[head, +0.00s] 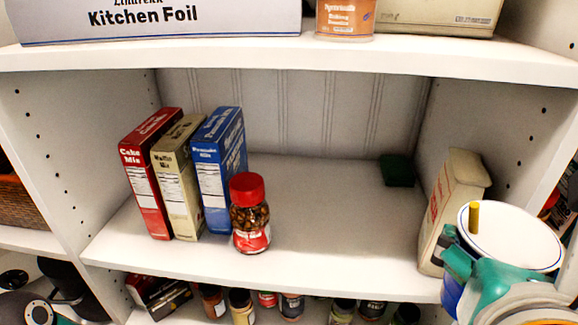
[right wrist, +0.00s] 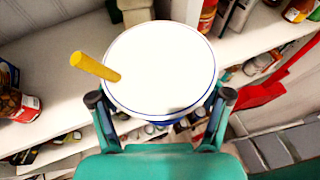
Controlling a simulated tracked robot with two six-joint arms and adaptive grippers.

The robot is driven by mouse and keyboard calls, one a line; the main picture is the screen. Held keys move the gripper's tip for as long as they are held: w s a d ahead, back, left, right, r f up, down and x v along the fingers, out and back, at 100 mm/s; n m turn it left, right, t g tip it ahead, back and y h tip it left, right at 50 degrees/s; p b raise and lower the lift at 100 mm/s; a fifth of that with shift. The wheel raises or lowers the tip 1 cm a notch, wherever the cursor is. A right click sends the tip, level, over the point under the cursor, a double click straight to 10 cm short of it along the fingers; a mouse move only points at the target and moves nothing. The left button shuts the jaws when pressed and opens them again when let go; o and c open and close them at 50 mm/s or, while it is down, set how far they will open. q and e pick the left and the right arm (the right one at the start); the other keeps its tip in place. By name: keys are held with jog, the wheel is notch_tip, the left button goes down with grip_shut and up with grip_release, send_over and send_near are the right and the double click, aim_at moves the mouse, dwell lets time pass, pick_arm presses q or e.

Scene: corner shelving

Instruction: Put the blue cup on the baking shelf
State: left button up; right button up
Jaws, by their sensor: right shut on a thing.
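The blue cup (head: 515,238) has a white inside, a blue rim line and a blue outer wall; it is at the lower right of the head view. My right gripper (head: 460,258) is shut on it, with fingers on both sides of the cup (right wrist: 165,65) in the right wrist view. A yellow stick shows at the cup's rim. The baking shelf (head: 335,220) is the middle board, holding red, tan and blue mix boxes (head: 222,165) and a red-lidded jar (head: 250,215). The cup is in front of its right end. My left gripper is out of view.
A paper bag (head: 455,205) stands at the shelf's right end, close behind the cup. A small dark green block (head: 397,170) lies at the back right. The shelf's middle is clear. An upper shelf board (head: 300,58) overhangs it.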

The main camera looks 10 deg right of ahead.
aim_at(463, 235)
jog(key=w+b, duration=0.1)
jog(key=w+a+b, duration=0.1)
jog(key=b, duration=0.1)
jog(key=shift+f, duration=0.4)
jog(key=shift+w+a+r, duration=0.25)
jog(key=shift+w+r, duration=0.2)
jog(key=shift+w, duration=0.05)
jog(key=w+a+p, duration=0.3)
jog(key=w+a, duration=0.1)
jog(key=w, duration=0.3)
jog(key=w+a+p, duration=0.2)
jog(key=w+a, duration=0.2)
jog(key=w, duration=0.2)
jog(key=f, duration=0.2)
jog(key=f+p, duration=0.1)
jog(key=f, duration=0.3)
jog(key=shift+w+d+f+p, duration=0.15)
jog(key=shift+w+f+p, duration=0.1)
jog(key=shift+w+p, duration=0.1)
jog(key=shift+w+f, duration=0.15)
jog(key=shift+f, duration=0.45)
jog(key=o, duration=0.9)
jog(key=shift+r, duration=0.1)
